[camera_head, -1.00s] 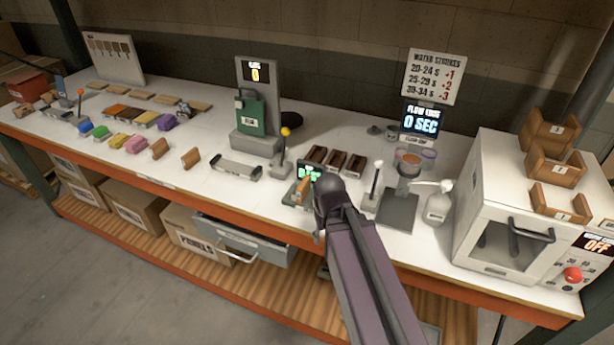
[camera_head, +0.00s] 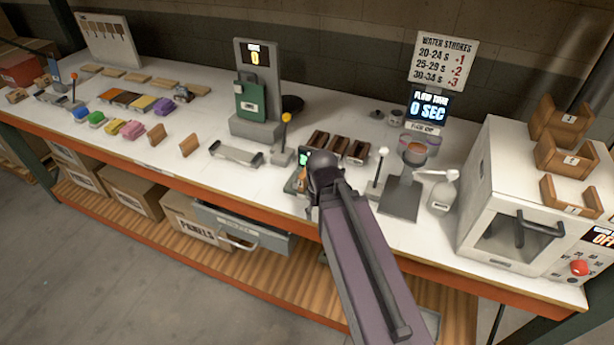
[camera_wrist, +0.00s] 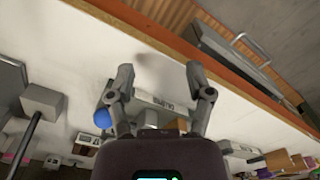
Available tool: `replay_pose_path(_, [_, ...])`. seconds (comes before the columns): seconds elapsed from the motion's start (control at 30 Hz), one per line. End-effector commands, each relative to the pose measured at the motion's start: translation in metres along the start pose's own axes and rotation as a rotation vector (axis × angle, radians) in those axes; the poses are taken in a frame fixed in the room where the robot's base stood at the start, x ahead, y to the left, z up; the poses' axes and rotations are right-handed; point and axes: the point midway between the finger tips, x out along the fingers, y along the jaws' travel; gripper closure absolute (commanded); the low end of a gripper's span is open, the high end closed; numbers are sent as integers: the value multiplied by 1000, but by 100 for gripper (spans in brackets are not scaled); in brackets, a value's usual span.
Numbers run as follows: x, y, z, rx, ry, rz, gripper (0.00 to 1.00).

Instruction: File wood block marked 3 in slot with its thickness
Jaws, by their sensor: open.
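My gripper (camera_wrist: 162,80) is open and empty in the wrist view, its fingers apart above the white bench. A grey gauge (camera_wrist: 158,102) with a printed label lies between and beyond the fingers. A small brown wood block (camera_wrist: 178,125) shows at this gauge, partly hidden behind the right finger; its marking is not visible.
Three dark wooden holders (camera_head: 337,146) sit behind the gauge. Levers (camera_head: 383,160) and a cup stand (camera_head: 405,190) are close on the right. A white oven (camera_head: 500,200) carries labelled wooden cradles (camera_head: 565,160). An open drawer (camera_head: 245,228) hangs below the bench.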

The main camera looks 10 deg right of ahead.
Motion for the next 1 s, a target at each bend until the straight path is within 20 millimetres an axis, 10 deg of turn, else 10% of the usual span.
replay_pose_path(1.0, [-152,-13,-153,586,0,-1,33])
